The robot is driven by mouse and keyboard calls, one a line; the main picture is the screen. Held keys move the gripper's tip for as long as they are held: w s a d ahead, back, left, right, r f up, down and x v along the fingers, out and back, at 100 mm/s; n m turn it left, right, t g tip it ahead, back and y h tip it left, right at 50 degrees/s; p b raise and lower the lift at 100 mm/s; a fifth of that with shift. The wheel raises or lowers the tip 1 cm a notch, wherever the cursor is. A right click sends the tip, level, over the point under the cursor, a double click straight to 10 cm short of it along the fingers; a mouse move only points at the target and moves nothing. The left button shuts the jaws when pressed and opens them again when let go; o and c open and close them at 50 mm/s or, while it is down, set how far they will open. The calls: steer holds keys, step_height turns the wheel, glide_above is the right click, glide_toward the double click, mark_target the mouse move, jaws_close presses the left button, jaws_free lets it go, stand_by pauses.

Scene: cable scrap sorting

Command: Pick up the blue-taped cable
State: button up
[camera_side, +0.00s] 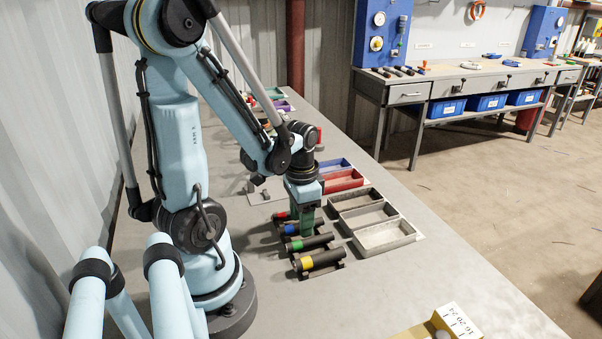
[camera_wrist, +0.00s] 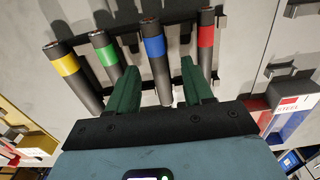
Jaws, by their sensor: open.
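The blue-taped cable is a thick black piece with a blue band (camera_wrist: 154,47). It lies between the green-taped cable (camera_wrist: 105,55) and the red-taped cable (camera_wrist: 206,38) in the wrist view. My gripper (camera_wrist: 159,68) is open, its two green fingers on either side of the blue-taped cable, with gaps to it. In the side view my gripper (camera_side: 304,222) points down over the row of cables. The blue-taped cable (camera_side: 290,229) is partly hidden there behind a finger. I cannot tell how far down the fingers reach beside it.
The yellow-taped cable (camera_side: 307,263) lies nearest the side camera, in the same rack. Open grey trays (camera_side: 386,249), a red tray (camera_side: 343,187) and a blue tray stand to the right.

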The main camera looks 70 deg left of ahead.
steer(key=shift+f, duration=0.2)
jaws_close()
stand_by(0.3)
steer(key=shift+r, duration=0.2)
